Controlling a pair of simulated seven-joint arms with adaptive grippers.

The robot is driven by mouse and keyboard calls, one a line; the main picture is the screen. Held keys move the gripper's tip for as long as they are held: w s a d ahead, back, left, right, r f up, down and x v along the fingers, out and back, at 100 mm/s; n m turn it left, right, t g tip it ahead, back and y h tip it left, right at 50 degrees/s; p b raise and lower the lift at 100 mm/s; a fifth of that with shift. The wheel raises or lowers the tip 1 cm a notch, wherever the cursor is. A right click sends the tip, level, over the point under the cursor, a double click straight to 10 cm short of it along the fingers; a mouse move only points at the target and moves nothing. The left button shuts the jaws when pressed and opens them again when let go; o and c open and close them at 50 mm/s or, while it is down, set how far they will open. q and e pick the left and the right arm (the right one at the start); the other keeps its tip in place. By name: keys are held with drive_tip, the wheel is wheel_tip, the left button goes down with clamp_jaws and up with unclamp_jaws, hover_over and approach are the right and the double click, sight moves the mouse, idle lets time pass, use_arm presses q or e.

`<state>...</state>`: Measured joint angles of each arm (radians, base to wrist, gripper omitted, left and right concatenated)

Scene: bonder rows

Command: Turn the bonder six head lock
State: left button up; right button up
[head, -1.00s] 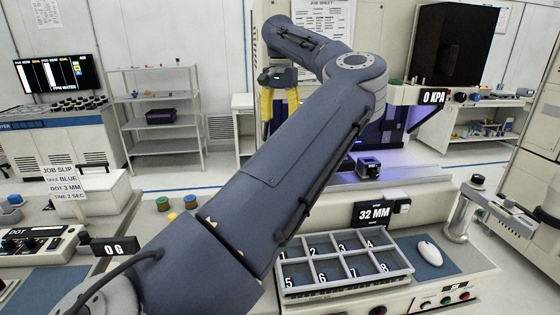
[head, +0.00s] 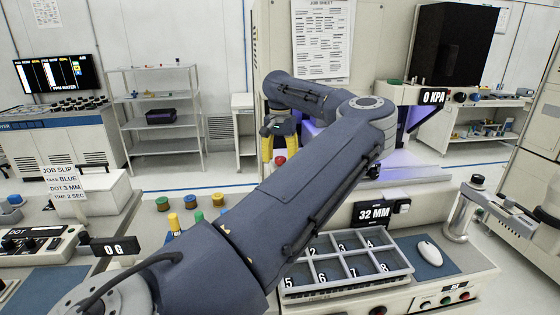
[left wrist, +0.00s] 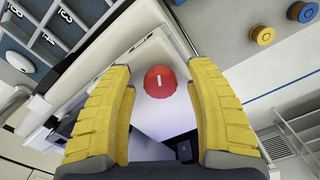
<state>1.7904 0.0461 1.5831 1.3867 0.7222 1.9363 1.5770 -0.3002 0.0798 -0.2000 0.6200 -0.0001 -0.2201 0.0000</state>
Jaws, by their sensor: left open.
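A red round knob (left wrist: 159,82) with a white mark on its face shows in the left wrist view, between my two yellow fingers and apart from both. In the head view a red knob (head: 280,159) shows at the fingertips, partly hidden. I take it to be the head lock, though no label on it can be read. My left gripper (head: 280,151) is open and empty; it also shows in the left wrist view (left wrist: 163,88), with a finger on each side of the knob. My left arm hides much of the bonder. My right gripper is not in view.
A divided tray (head: 399,248) with numbered compartments stands at the front of the bench, below the 32 MM display (head: 374,213). A white mouse (head: 429,253) lies to its right. Several coloured spools (head: 190,202) stand left of my arm. The 0 KPA display (head: 433,96) is at the upper right.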

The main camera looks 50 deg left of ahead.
use_arm(q)
drive_tip(key=shift+f, duration=0.2)
clamp_jaws()
idle(0.5)
